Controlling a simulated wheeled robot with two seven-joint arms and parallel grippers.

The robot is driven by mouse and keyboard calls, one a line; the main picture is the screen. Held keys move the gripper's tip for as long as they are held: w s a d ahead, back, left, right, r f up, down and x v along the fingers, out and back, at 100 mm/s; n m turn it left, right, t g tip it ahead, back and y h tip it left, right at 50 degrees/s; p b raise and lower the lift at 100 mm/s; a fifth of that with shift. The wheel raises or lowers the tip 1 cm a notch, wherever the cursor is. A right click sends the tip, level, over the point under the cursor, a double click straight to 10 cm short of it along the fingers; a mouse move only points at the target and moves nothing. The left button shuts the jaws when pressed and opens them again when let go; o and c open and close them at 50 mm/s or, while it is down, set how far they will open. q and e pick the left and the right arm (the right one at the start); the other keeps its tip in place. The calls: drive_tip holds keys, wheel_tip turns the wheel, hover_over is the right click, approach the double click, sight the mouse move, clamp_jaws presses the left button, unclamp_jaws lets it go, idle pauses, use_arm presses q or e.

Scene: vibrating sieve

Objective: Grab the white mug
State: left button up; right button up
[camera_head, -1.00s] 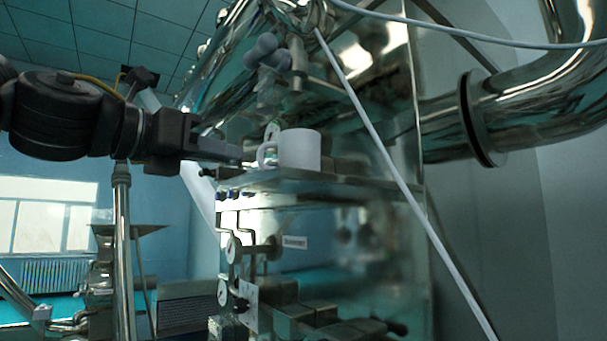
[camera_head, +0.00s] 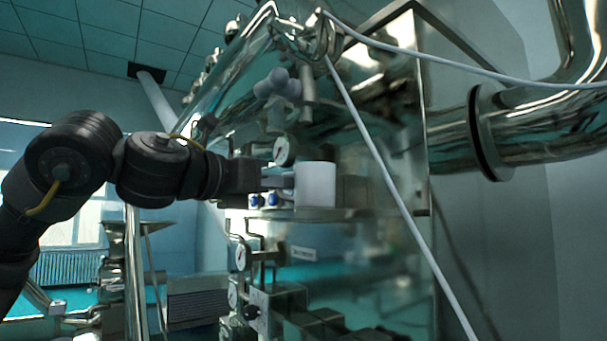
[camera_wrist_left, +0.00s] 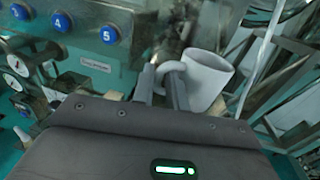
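The white mug (camera_head: 316,185) stands upright on a metal shelf (camera_head: 300,214) of the machine in the head view. My left gripper (camera_head: 277,182) reaches in from the left at the mug's handle side. In the left wrist view the mug (camera_wrist_left: 207,80) appears tilted, its handle facing the gripper. The two fingers of the left gripper (camera_wrist_left: 161,72) are apart, with the handle at or between their tips; contact cannot be told. In the head view the arm and fingers largely hide the handle. My right gripper is in neither view.
Blue numbered buttons (camera_wrist_left: 62,21) sit on a panel beside the fingers. A thin white cable (camera_head: 385,170) runs diagonally to the mug's right. A large metal pipe (camera_head: 545,130) stands farther right.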

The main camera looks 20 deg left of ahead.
use_arm(q)
drive_tip(key=shift+w+d, duration=0.3)
drive_tip(key=shift+w, duration=0.35)
drive_tip(key=shift+w+f, duration=0.15)
drive_tip(key=shift+w, duration=0.1)
drive_tip(key=shift+s, duration=0.3)
drive_tip(key=shift+c, duration=0.7)
drive_tip(key=shift+w, duration=0.15)
clamp_jaws()
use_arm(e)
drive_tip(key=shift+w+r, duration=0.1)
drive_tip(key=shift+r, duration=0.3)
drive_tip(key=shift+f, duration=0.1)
